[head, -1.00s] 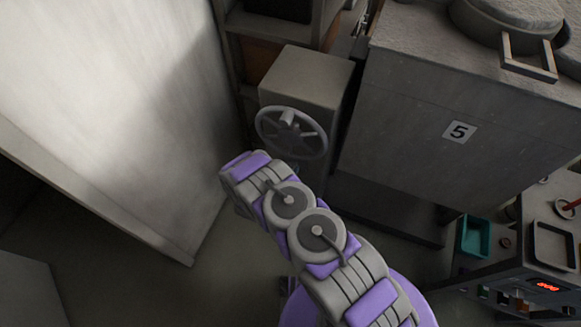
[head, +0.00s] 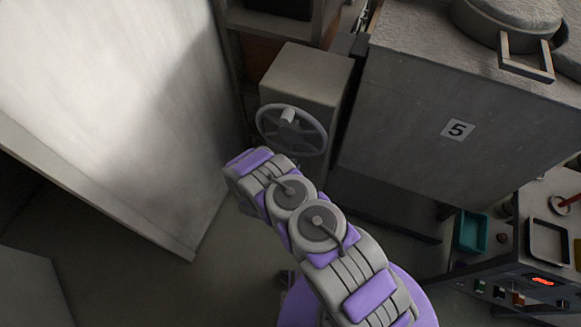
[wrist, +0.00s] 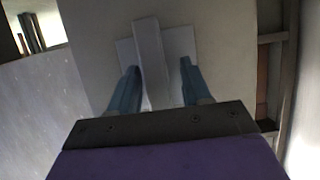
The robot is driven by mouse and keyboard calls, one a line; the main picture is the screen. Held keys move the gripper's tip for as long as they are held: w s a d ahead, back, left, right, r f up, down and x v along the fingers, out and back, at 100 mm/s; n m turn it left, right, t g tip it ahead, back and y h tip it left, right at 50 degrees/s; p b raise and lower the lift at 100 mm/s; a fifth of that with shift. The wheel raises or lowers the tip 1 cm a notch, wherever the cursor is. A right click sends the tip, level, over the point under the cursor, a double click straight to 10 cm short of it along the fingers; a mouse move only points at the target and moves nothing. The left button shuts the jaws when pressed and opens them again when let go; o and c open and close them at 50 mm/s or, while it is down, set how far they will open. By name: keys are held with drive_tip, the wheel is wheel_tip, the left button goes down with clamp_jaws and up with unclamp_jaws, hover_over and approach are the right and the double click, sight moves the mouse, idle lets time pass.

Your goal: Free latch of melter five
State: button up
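Melter five is the large grey block (head: 420,110) marked with a "5" label (head: 458,130), at the right of the head view. In the wrist view a pale grey upright bar (wrist: 149,45) stands on a light plate (wrist: 181,42) fixed to a grey surface; it looks like the latch. My gripper (wrist: 159,68) is open, with one blue finger on each side of this bar. A gap shows at the right finger; contact at the left one is unclear. In the head view my gripper is hidden behind my purple and grey arm.
A grey box (head: 305,75) with a spoked handwheel (head: 292,131) stands left of the melter, beyond my arm. A large pale panel (head: 110,90) fills the left. Dark floor lies between.

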drive_tip(key=shift+r, duration=0.1)
drive_tip(key=p+v, duration=0.3)
drive_tip(key=v, duration=1.4)
drive_tip(key=shift+s, duration=0.25)
drive_tip(key=shift+w, duration=0.1)
